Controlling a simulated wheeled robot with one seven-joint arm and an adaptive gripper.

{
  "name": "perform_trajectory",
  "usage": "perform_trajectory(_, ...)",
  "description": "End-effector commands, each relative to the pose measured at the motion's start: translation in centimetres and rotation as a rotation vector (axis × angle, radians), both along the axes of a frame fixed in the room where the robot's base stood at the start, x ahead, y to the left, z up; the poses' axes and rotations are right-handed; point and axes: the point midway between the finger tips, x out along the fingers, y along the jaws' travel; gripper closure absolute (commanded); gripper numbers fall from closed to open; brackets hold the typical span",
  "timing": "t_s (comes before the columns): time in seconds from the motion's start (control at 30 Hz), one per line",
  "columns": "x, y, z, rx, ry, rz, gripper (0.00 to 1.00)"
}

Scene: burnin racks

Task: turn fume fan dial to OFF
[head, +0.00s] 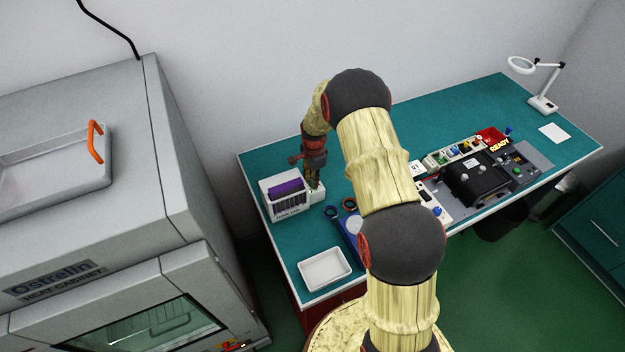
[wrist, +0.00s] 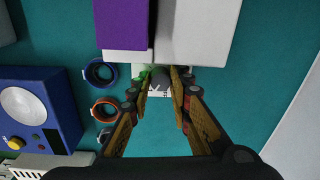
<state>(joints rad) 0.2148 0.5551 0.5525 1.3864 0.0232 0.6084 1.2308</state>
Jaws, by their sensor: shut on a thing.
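The fume fan dial (wrist: 160,80) is a small grey knob on a white control box (head: 318,195) at the left of the teal bench. My gripper (wrist: 161,82) points down over it, with one finger on each side, and is shut on the knob. A green spot shows beside the left finger in the wrist view. The fingers hide most of the dial's sides, and I cannot read its setting. The fume unit (head: 284,210), a white box with a purple block (head: 286,188) in its top, stands right beside the control box. In the head view, my gripper hides the dial.
Blue and orange rings (wrist: 103,72) and a blue device with a round plate (wrist: 35,105) lie close by. A white tray (head: 325,269) sits at the bench's front left. Equipment crowds the bench's right. A grey heat cabinet (head: 190,150) stands left of the bench.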

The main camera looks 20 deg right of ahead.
Motion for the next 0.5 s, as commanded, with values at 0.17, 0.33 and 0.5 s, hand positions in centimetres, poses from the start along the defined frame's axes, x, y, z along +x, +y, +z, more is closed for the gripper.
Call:
perform_trajectory(0.17, 0.04, 0.00, 0.02, 0.000, -0.001, 0.000, 0.94)
perform_trajectory(0.33, 0.05, 0.00, 0.03, 0.000, -0.001, 0.000, 1.00)
perform_trajectory(0.5, 0.07, 0.00, 0.02, 0.000, -0.002, 0.007, 1.00)
